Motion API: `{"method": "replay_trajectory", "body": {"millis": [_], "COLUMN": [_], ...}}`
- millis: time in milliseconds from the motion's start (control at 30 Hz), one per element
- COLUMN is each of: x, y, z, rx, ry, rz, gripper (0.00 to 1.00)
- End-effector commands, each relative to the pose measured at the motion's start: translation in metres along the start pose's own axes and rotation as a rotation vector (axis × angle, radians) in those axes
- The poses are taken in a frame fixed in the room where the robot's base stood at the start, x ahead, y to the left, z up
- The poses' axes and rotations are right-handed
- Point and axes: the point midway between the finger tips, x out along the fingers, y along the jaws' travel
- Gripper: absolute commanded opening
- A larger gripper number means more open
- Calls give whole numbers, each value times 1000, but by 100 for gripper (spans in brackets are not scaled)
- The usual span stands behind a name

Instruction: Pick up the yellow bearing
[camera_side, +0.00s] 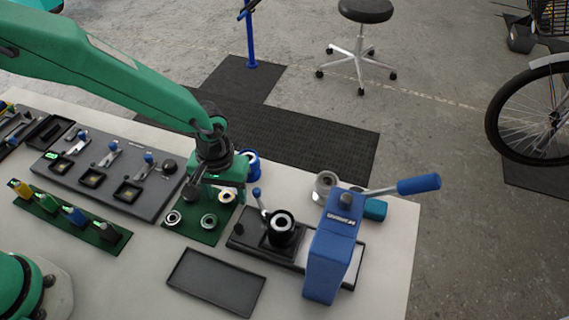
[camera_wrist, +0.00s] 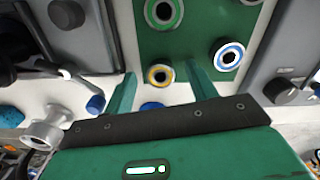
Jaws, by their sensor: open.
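The yellow bearing (camera_wrist: 159,74), a ring with a yellow band and dark bore, lies on a green mat (camera_wrist: 195,22) near its edge. In the side view the yellow bearing (camera_side: 226,198) is partly hidden by my gripper (camera_side: 213,191), which hangs just over the mat. My gripper is open, fingers down and empty. In the wrist view the bearing appears between the two fingertips (camera_wrist: 162,78); I cannot tell the exact height above it. A green-banded bearing (camera_wrist: 164,13) and a blue-banded bearing (camera_wrist: 228,54) lie on the same mat.
A blue lever press (camera_side: 330,255) with a black plate stands right of the mat. A blue spool (camera_side: 250,161) is behind my gripper. A dark fixture panel (camera_side: 105,170) is to the left. An empty black tray (camera_side: 215,283) lies in front.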

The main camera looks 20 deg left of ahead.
Motion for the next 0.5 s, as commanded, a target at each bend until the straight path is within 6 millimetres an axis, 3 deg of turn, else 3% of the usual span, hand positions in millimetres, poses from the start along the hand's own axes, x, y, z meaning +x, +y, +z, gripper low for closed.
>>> {"method": "replay_trajectory", "body": {"millis": [133, 367, 500], "x": [0, 0, 0], "y": [0, 0, 0], "z": [0, 0, 0], "rx": [0, 0, 0], "ry": [0, 0, 0], "rz": [0, 0, 0], "gripper": [53, 8, 8]}}
